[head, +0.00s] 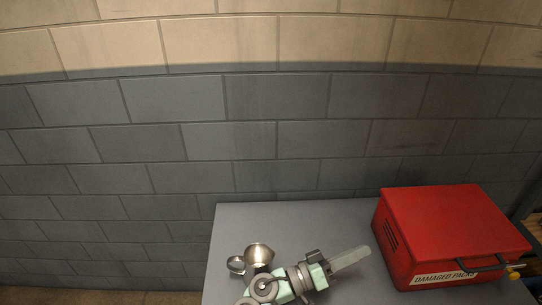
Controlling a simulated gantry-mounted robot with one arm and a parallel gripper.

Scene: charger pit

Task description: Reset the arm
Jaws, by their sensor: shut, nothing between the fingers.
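My arm reaches in from the bottom middle of the head view, pale green and grey, over the grey table (325,212). My gripper (358,256) points to the right and slightly up in the picture. Its long grey fingers are together, with nothing seen between them. The fingertips are left of the red box (450,218), with a small gap between them in the picture. The lower part of my arm is cut off by the bottom edge.
The red box, labelled "DAMAGED PACKS", is closed and stands on the table's right side, with a dark handle (480,267) in front. A grey and cream block wall (240,100) rises behind. The table's back left is clear.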

